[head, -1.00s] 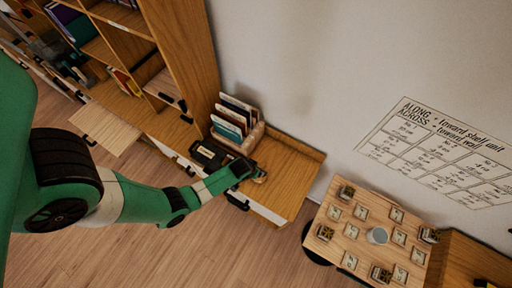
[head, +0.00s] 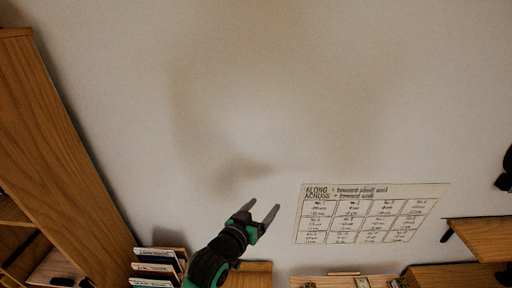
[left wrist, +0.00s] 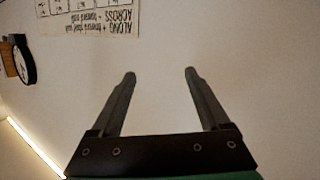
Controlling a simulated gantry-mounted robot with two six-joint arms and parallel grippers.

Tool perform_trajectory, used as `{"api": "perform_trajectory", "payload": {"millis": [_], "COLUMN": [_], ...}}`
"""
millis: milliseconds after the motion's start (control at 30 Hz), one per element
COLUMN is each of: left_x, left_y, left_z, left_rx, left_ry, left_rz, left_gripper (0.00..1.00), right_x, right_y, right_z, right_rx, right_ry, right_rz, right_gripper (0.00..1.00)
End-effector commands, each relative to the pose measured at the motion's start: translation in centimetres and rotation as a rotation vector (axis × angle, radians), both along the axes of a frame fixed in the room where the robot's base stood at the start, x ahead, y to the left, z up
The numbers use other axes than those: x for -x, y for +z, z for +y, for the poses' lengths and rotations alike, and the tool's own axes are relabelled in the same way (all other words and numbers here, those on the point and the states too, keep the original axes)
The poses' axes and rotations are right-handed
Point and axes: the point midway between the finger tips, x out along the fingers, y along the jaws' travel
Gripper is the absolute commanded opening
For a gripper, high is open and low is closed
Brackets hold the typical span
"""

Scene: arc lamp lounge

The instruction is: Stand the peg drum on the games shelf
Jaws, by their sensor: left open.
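My left gripper (head: 264,207) is open and raised in front of the bare wall, above the low wooden top. Its two fingers also show in the left wrist view (left wrist: 160,75), apart with nothing between them. I cannot make out the peg drum for certain. A small pale object (head: 362,282) shows only in part at the bottom edge of the head view. A wooden shelf (head: 485,238) is on the wall at the right, and a tall wooden shelf unit (head: 70,150) stands at the left. I cannot tell which is the games shelf. My right gripper is out of view.
Upright books or cases (head: 155,268) stand below and left of my left gripper. A lettered chart (head: 365,213) is on the wall to its right. The wall between the shelf unit and the chart is clear. The left wrist view shows a round dark-rimmed clock (left wrist: 22,60).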

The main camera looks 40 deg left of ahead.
Motion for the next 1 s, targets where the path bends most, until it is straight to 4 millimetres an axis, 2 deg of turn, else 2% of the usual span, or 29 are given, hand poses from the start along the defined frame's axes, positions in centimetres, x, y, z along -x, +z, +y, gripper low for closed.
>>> {"api": "perform_trajectory", "payload": {"millis": [33, 67, 100, 133, 167, 200, 267, 300, 400, 500, 567, 1000], "left_x": [-0.5, -0.4, 0.1, 0.8, 1.7, 3.3, 6.1, 8.2, 12.8, 15.5, 16.2, 16.2], "left_y": [6.1, 9.5, 14.1, 17.5, 20.8, 24.9, 30.4, 33.4, 38.6, 41.0, 41.5, 41.6], "left_z": [-1.6, -2.5, -3.9, -4.9, -5.9, -7.2, -8.9, -9.9, -11.6, -12.4, -12.5, -12.5], "left_rx": [-0.034, -0.055, -0.082, -0.102, -0.121, -0.147, -0.180, -0.197, -0.231, -0.247, -0.251, -0.225], "left_ry": [-0.037, -0.057, -0.083, -0.101, -0.120, -0.140, -0.166, -0.179, -0.197, -0.206, -0.208, -0.215], "left_rz": [-0.122, -0.193, -0.289, -0.363, -0.438, -0.536, -0.675, -0.760, -0.922, -1.011, -1.032, -1.037], "left_gripper": [0.79, 0.79, 0.79, 0.79, 0.79, 0.79, 0.79, 0.79, 0.79, 0.79, 0.79, 0.78], "right_x": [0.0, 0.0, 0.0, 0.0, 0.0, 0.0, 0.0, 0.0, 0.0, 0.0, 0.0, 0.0], "right_y": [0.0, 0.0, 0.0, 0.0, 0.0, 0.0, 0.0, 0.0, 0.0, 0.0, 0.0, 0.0], "right_z": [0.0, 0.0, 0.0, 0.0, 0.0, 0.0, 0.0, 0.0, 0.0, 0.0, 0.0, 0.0], "right_rx": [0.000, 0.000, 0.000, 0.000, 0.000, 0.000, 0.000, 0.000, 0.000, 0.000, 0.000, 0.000], "right_ry": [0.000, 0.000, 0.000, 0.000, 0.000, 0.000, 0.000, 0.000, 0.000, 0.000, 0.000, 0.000], "right_rz": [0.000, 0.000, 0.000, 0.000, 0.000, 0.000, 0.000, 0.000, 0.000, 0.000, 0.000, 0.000], "right_gripper": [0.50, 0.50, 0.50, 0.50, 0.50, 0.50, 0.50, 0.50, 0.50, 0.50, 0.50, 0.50]}}
